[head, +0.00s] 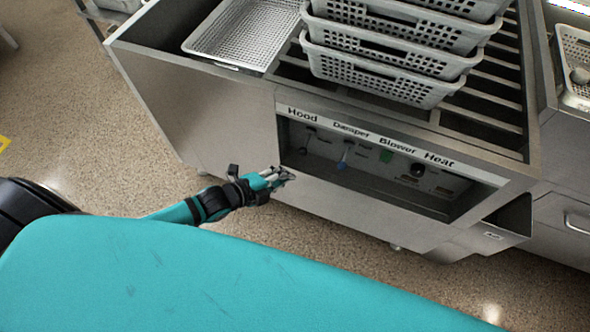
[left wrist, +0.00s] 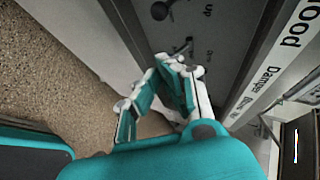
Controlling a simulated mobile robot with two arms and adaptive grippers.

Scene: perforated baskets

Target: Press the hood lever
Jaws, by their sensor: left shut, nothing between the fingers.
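The control panel (head: 360,160) is recessed in the front of the steel cabinet under the labels Hood, Damper, Blower and Heat. The hood lever (head: 308,132) is a small dark lever at the panel's left end. In the left wrist view, a dark ball knob (left wrist: 160,10), likely the hood lever's, shows at the top beside the word Up. My left gripper (head: 289,176) is shut and empty, in front of and below the panel's left end, apart from the hood lever. Its fingers (left wrist: 180,62) also show in the left wrist view. My right gripper is not in view.
A blue-tipped damper lever (head: 343,161), a green blower switch (head: 386,156) and a dark heat knob (head: 418,170) sit further right. The label rail (head: 470,168) overhangs the recess. Stacked grey perforated baskets (head: 375,75) and a metal mesh tray (head: 240,35) stand on top.

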